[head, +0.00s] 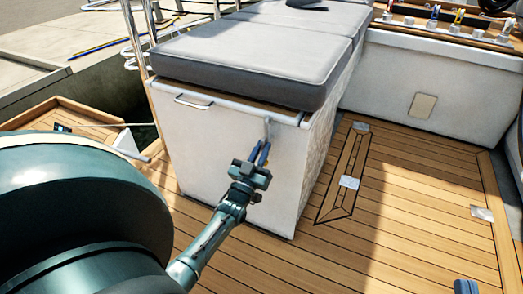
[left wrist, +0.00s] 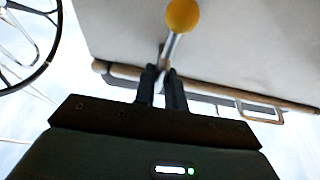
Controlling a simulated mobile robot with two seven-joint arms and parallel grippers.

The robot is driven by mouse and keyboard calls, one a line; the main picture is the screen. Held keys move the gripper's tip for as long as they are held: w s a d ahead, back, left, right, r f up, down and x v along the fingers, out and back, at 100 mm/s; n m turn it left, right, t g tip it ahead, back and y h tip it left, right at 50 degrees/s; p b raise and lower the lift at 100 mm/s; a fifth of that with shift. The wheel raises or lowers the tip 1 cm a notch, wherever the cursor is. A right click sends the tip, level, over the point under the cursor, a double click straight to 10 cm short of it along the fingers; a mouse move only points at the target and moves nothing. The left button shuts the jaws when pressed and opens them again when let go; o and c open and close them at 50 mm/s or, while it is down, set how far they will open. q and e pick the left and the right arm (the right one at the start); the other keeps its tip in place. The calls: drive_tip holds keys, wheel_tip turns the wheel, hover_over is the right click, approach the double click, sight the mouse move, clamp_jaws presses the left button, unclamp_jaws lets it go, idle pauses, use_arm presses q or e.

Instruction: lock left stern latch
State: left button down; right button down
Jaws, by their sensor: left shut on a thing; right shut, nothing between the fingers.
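The stern latch (head: 267,128) is a small metal lever at the upper front corner of the white seat box, just below the grey cushion. In the left wrist view, its metal rod ends in a yellow ball knob (left wrist: 182,15). My left gripper (head: 261,153) is shut on the latch lever, and the dark fingers also show in the left wrist view (left wrist: 162,88). The knob cannot be made out in the head view.
The white seat box (head: 225,155) carries a thick grey cushion (head: 255,65). A grab handle (head: 193,102) is on its front, left of the latch. The teak deck (head: 400,210) is open to the right, with an inset hatch (head: 340,190).

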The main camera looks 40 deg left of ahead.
use_arm(q)
drive_tip(key=c, duration=1.5)
unclamp_jaws()
drive_tip(key=shift+s, duration=0.1)
drive_tip(key=p+v, duration=0.2)
drive_tip(key=v, duration=1.1)
drive_tip(key=shift+d, duration=0.1)
use_arm(e)
drive_tip(key=shift+d+n, duration=0.25)
drive_tip(key=shift+n, duration=0.05)
use_arm(q)
drive_tip(key=shift+s, duration=0.1)
use_arm(e)
drive_tip(key=shift+r, duration=0.1)
